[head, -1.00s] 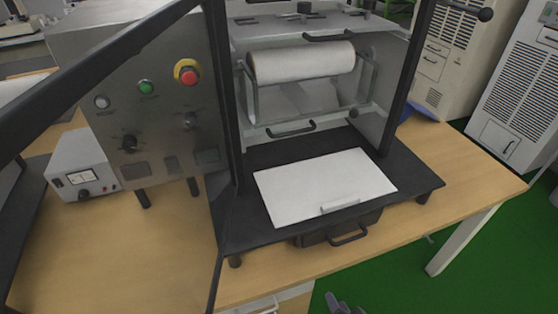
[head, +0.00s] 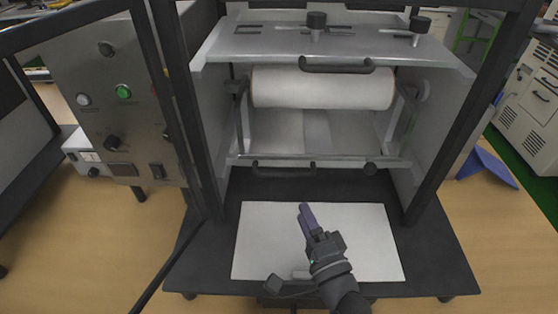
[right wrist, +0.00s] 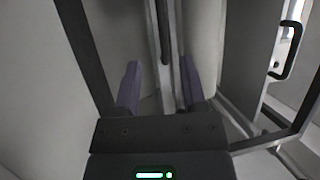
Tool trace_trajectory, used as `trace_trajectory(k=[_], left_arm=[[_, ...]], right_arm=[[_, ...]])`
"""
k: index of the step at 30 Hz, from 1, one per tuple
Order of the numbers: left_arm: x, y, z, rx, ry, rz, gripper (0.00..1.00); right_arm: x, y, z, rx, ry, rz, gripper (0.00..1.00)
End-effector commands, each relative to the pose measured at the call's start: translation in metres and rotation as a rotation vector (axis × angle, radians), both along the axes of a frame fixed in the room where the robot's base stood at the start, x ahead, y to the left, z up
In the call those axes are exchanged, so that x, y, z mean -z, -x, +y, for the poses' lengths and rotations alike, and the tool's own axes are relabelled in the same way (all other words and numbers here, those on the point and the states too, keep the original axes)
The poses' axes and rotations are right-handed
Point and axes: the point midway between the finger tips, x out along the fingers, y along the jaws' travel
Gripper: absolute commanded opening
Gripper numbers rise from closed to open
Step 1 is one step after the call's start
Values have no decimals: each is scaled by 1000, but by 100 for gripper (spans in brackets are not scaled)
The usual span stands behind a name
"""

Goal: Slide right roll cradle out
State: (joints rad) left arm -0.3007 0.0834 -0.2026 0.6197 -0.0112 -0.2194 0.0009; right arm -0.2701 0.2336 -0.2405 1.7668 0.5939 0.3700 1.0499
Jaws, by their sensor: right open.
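One roll cradle (head: 340,157) shows in the head view, inside the open machine bay. In the right wrist view the two fingers (right wrist: 160,88) are spread. A dark bar and a pale metal bar show beyond and between them; contact cannot be told. My left gripper is not in view.
A white sheet (head: 260,240) lies on the black base plate (head: 445,250). Dark door posts (head: 440,120) flank the bay. An upper shelf with a handle (head: 336,66) overhangs the roll. A control panel (head: 105,110) stands left, a blue object (head: 487,165) right.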

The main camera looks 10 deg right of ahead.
Motion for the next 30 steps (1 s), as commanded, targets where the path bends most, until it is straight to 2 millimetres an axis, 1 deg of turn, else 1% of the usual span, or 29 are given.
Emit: trace_trajectory(k=[2,5,6,9,12,15,17,24,25,26,27,29,30], left_arm=[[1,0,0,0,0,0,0],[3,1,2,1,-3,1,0],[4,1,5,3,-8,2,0],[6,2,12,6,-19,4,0],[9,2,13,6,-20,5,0],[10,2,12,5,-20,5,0],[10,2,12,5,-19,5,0],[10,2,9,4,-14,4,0],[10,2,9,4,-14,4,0],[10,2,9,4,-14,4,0],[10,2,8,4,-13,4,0],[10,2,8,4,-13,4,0],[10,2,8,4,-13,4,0]], right_arm=[[-3,-9,1,1,-5,-7,53],[-7,-32,4,2,-5,-8,53],[-8,-42,5,2,-4,-8,53],[-11,-65,7,1,-4,-5,53],[-14,-81,10,0,-4,-4,53],[-16,-91,11,-1,-2,-3,53],[-16,-94,11,0,-1,-1,53],[-17,-95,11,0,-1,-1,53],[-17,-95,11,0,-1,-1,48],[-17,-95,11,0,-1,-1,42],[-17,-95,11,0,-1,-1,34],[-17,-95,11,0,-1,-1,21],[-17,-95,11,0,-1,-1,12]])
